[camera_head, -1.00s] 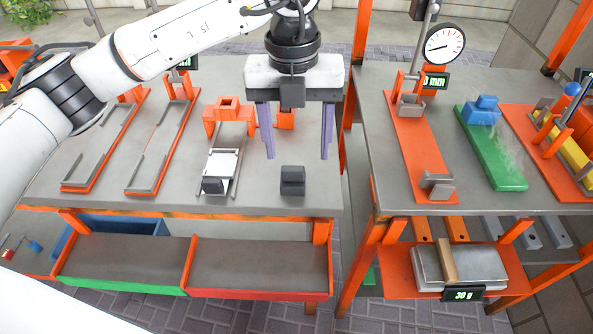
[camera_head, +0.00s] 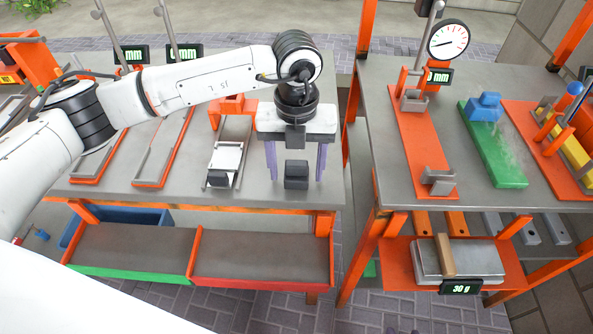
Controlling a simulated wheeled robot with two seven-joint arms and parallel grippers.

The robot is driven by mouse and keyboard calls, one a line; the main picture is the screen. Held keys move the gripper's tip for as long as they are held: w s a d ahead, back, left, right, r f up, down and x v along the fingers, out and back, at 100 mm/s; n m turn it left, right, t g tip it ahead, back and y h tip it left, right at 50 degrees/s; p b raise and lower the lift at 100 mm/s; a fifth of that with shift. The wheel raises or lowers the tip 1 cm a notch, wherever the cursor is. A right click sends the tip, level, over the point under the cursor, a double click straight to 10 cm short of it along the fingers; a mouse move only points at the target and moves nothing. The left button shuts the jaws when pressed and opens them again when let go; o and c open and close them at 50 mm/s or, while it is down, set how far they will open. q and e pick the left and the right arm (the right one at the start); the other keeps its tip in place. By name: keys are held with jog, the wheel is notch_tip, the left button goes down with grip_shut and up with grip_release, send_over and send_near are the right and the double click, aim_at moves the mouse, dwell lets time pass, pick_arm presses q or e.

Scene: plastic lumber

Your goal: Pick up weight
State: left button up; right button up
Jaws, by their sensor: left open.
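The weight is a small dark grey block (camera_head: 296,175) near the front edge of the left table. My left gripper (camera_head: 296,176) points down over it, its two purple fingers spread apart, one on each side of the block. The fingertips look close to the table top, and I cannot tell whether they touch the block. My right gripper is not in view.
The left table (camera_head: 258,194) also holds an orange fixture with a white plate (camera_head: 228,158) and long slotted rails. A green bin (camera_head: 128,268) and a red bin (camera_head: 258,283) hang below.

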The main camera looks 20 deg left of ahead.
pick_arm(q)
grip_shut()
jog(key=shift+w+r, duration=0.1)
jog(key=shift+r, duration=0.05)
